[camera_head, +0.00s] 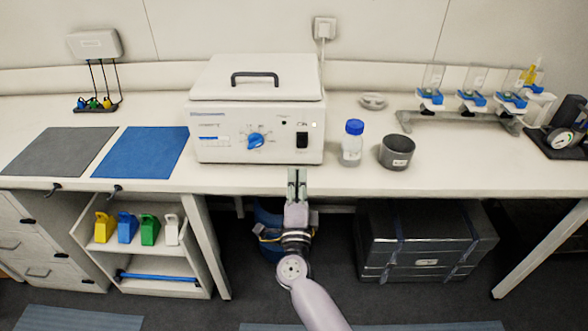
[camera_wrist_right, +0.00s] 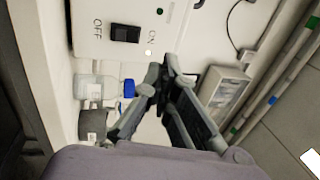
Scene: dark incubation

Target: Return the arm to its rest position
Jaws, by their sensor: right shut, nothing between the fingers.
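My right gripper (camera_head: 297,178) is shut and empty in the head view, in front of the bench's front edge, below the white incubator box (camera_head: 258,125). In the right wrist view the shut fingers (camera_wrist_right: 165,85) point toward the box's front panel, apart from it. The panel carries a dark ON/OFF rocker switch (camera_wrist_right: 126,34) and, in the head view, a blue knob (camera_head: 255,140). The box's lid with its dark handle (camera_head: 255,77) is down. My left gripper is in neither view.
A blue-capped bottle (camera_head: 351,145) and a grey pot (camera_head: 396,152) stand right of the box. Blue (camera_head: 142,153) and grey (camera_head: 58,152) mats lie to its left. A dark storage case (camera_head: 425,245) sits under the bench. A rack (camera_head: 455,120) stands at the back right.

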